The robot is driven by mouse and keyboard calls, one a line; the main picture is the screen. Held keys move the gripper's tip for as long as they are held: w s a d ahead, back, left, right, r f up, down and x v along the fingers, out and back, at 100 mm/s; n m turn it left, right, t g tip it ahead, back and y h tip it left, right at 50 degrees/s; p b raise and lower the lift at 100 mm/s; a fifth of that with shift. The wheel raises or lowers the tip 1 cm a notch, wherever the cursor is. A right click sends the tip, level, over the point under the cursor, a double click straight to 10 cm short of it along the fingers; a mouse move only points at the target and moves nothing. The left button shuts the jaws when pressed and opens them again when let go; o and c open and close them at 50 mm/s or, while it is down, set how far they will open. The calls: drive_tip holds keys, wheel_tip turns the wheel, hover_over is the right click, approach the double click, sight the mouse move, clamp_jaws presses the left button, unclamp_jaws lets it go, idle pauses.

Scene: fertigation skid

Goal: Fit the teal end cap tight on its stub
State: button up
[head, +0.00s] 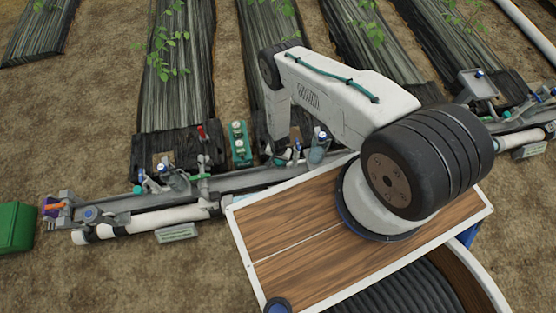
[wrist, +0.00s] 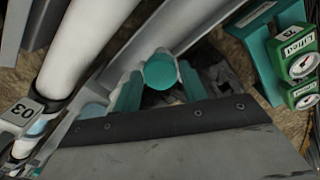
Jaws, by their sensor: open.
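The teal end cap (wrist: 160,70) shows in the wrist view as a round disc, seen face on, beside a grey rail. My gripper (wrist: 160,88) is open, with one teal finger on each side of the cap. I cannot tell whether the fingers touch it. The stub is hidden behind the cap, so I cannot see how the cap sits on it. In the head view my gripper (head: 283,154) is low over the pipe skid, and the cap cannot be made out there.
A white pipe (wrist: 80,45) runs along the left. A green box (head: 15,227) stands on soil at far left.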

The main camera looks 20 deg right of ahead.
drive_tip(key=shift+f, duration=0.35)
idle(0.4)
drive_tip(key=c, duration=0.3)
drive_tip(key=m, duration=0.3)
drive_tip(key=shift+f, duration=0.1)
drive_tip(key=shift+c, duration=0.5)
drive_tip(key=shift+m, duration=0.3)
drive_tip(key=shift+s, duration=0.1)
drive_tip(key=shift+c, duration=1.1)
drive_tip(key=m, duration=0.4)
drive_tip(key=shift+s+m, duration=0.1)
drive_tip(key=shift+m, duration=0.7)
